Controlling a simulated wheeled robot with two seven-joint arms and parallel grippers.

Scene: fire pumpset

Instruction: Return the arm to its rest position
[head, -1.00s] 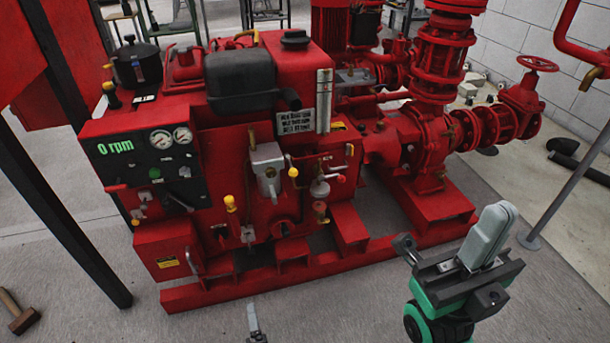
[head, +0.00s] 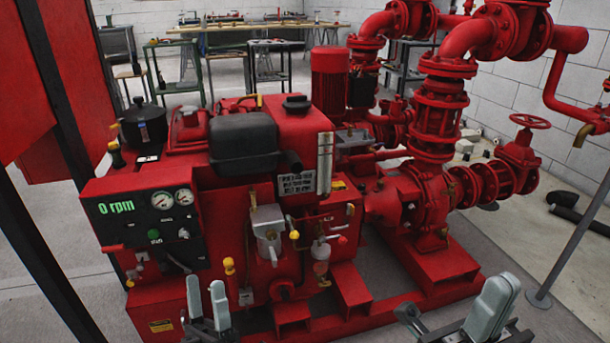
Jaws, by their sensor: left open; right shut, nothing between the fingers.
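My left gripper (head: 207,304) shows at the bottom of the head view, in front of the lower part of the red pumpset (head: 290,120). Its two grey fingers stand upright and apart, with nothing between them. My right gripper (head: 492,306) is at the bottom right, its grey fingers together and empty, in front of the pump's base frame and the floor. Neither gripper visibly holds anything. Both arms behind the grippers are out of view below the picture's edge.
The control panel (head: 150,228) reads 0 rpm. A grey post (head: 582,238) stands on the floor at right. A dark frame post (head: 50,200) crosses the left side. Workbenches (head: 262,72) stand at the back. Grey floor is open at lower right.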

